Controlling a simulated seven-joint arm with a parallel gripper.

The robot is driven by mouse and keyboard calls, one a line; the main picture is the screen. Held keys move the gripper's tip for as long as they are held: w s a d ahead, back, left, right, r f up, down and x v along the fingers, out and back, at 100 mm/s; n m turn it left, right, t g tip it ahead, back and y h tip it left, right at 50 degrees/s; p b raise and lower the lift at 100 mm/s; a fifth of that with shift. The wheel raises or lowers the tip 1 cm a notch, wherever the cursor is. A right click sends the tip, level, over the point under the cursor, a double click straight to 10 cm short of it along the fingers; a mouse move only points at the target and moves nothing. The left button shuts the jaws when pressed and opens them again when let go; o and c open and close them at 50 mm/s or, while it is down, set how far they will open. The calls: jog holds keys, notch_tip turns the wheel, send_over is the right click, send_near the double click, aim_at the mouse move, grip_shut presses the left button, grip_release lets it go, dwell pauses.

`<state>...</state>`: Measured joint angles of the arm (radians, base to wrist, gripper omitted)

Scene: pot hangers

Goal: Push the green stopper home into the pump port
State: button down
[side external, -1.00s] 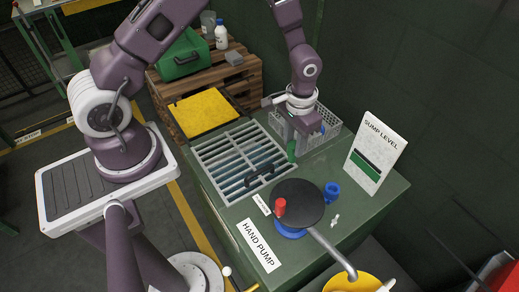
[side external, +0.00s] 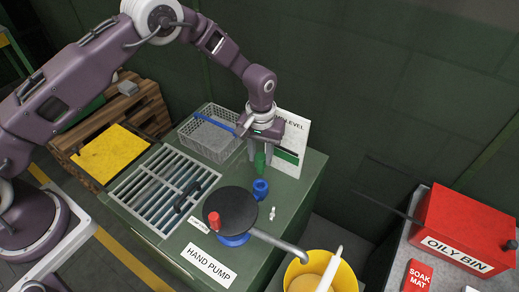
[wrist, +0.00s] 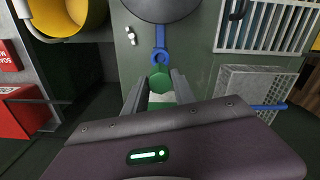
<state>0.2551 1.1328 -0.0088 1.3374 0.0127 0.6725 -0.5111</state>
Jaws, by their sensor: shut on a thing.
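My gripper (side external: 260,150) is shut on the green stopper (side external: 260,161) and holds it upright above the green cabinet top, in front of the sump level sign. The stopper also shows between the fingers in the wrist view (wrist: 160,82). The pump port (side external: 260,188) is a blue open ring beside the pump's black disc (side external: 231,213). In the wrist view the port (wrist: 159,59) lies just beyond the stopper, with its opening visible. The stopper is apart from the port, behind and above it in the side view.
The sump level sign (side external: 293,135) stands close behind my gripper. A wire basket (side external: 208,138) with a blue bar is at the back left. A slatted grate (side external: 160,190) lies left of the pump. A yellow bucket (side external: 312,270) stands in front.

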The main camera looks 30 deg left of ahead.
aim_at(261, 167)
jog(key=shift+f, duration=2.8)
jog(key=shift+f, duration=2.05)
jog(key=c, duration=0.9)
grip_release()
jog(key=shift+c, duration=0.2)
notch_tip(261, 167, up, 7)
jog(key=shift+r, duration=0.1)
